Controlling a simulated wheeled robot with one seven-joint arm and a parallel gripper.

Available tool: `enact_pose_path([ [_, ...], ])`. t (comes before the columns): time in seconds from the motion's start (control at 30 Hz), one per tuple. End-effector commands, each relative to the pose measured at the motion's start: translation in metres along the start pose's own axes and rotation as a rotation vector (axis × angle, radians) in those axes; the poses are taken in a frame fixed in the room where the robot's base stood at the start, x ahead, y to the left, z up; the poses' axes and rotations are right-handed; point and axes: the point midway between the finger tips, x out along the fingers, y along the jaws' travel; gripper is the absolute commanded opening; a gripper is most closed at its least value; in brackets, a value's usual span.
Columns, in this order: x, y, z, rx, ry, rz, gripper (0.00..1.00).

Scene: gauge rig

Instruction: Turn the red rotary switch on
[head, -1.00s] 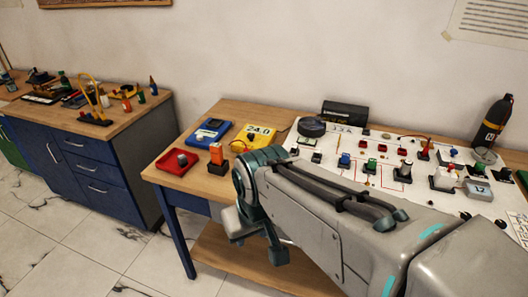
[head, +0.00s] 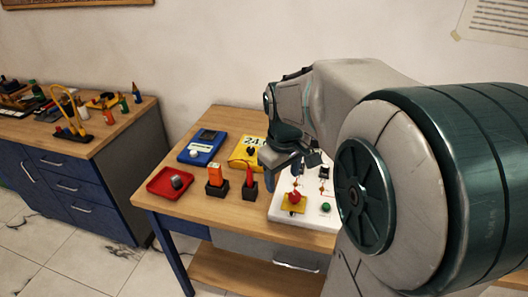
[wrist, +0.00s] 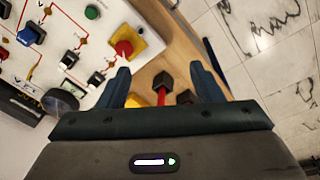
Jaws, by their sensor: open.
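The red rotary switch (head: 293,197) sits on a yellow plate on the white panel (head: 283,217), near the panel's left front corner. It also shows in the wrist view (wrist: 123,48), beyond the left finger, with its red handle facing up. My gripper (head: 292,166) is open and above the panel's left part, behind the switch in the head view. In the wrist view my gripper (wrist: 162,80) has its fingers apart, with nothing held. The black and red tool seen between them stands lower, on the table. The switch is apart from both fingers. My arm hides most of the panel.
A green button (head: 326,208) is beside the switch, with several other switches (wrist: 75,60) on the panel. A red tray (head: 162,188), an orange-topped tool (head: 216,176), a red tool (head: 250,183), a blue meter (head: 204,146) and a yellow meter (head: 245,158) stand left of the panel.

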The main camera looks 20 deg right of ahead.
Motion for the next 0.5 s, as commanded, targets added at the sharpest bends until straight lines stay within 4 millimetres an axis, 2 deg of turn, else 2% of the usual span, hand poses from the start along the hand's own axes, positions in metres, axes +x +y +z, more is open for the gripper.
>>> enact_pose_path([
  [0.03,0.005,0.018,-0.01,-0.03,-0.021,-0.013,0.59],
  [0.2,0.024,0.062,-0.033,-0.148,-0.056,-0.056,0.59],
  [0.33,0.036,0.085,-0.042,-0.209,-0.067,-0.083,0.59],
  [0.5,0.045,0.097,-0.047,-0.246,-0.07,-0.099,0.59],
])
